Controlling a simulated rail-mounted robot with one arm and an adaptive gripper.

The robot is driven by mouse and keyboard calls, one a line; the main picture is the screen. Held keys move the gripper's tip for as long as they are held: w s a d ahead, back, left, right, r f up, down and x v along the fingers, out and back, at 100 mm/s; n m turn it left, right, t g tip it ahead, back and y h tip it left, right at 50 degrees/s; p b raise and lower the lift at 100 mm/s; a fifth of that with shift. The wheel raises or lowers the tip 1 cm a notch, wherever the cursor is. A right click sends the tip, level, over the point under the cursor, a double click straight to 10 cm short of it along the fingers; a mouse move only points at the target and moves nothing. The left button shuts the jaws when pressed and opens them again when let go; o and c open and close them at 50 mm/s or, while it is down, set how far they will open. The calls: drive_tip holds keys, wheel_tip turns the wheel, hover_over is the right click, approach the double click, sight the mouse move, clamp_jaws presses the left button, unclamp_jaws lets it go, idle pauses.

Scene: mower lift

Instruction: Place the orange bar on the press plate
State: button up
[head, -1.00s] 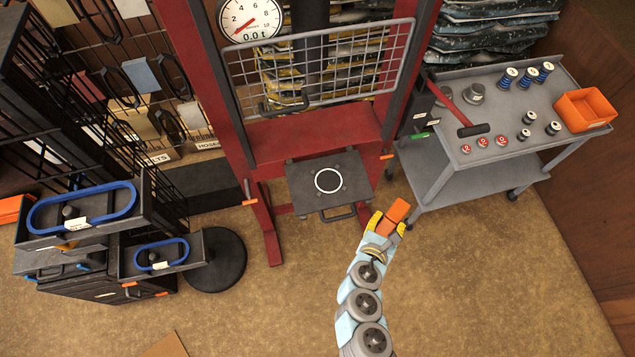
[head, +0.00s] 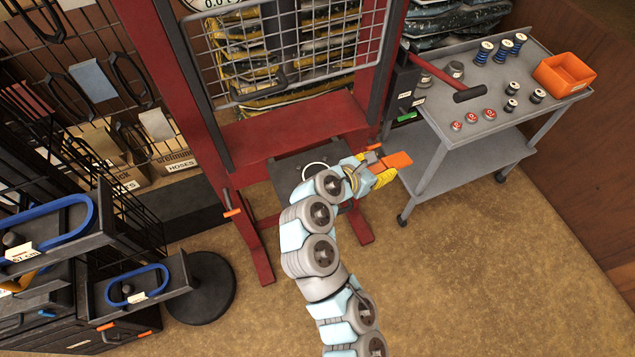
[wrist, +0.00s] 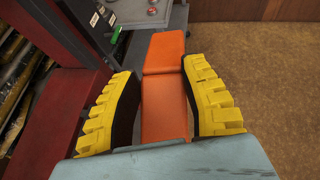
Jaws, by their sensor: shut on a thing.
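The orange bar (head: 398,160) is in my gripper (head: 372,168), to the right of the press plate in the head view. In the wrist view the bar (wrist: 165,95) lies lengthwise between the two yellow fingers of my gripper (wrist: 165,92) and extends beyond them. The dark press plate (head: 285,172) with its white ring (head: 314,168) sits low in the red press frame (head: 262,240). My arm covers much of the plate and part of the ring. The bar is beside the plate, not over it.
A wire mesh guard (head: 300,55) hangs on the press above the plate. The right floor is clear.

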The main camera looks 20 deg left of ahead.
drive_tip(key=shift+m+g+h, duration=0.4)
drive_tip(key=shift+m+h, duration=0.2)
drive_tip(key=shift+h, duration=0.1)
drive_tip(key=w+a+f+b, duration=0.1)
drive_tip(key=a+f, duration=0.2)
drive_tip(key=a, duration=0.2)
drive_tip(key=a+f+b, duration=0.2)
drive_tip(key=a+f, duration=0.2)
drive_tip(key=a, duration=0.2)
drive_tip(key=w+a+f+b, duration=0.1)
drive_tip(key=a+f+b, duration=0.1)
drive_tip(key=a+f, duration=0.2)
drive_tip(key=shift+w+a, duration=0.15)
drive_tip(key=shift+a, duration=0.35)
drive_tip(key=shift+w+a, duration=0.15)
drive_tip(key=shift+a, duration=0.35)
drive_tip(key=shift+w+a+f+b, duration=0.15)
drive_tip(key=shift+a+f, duration=0.35)
drive_tip(key=shift+f, duration=0.1)
drive_tip(key=shift+w+a+f+b, duration=0.1)
drive_tip(key=shift+a+f+b, duration=0.05)
drive_tip(key=shift+a+f, duration=0.4)
drive_tip(key=shift+d+f, duration=0.15)
drive_tip(key=shift+f, duration=1.25)
drive_tip(key=shift+f, duration=0.2)
drive_tip(key=o, duration=1.2)
drive_tip(key=shift+f, duration=0.1)
drive_tip(key=shift+c, duration=0.2)
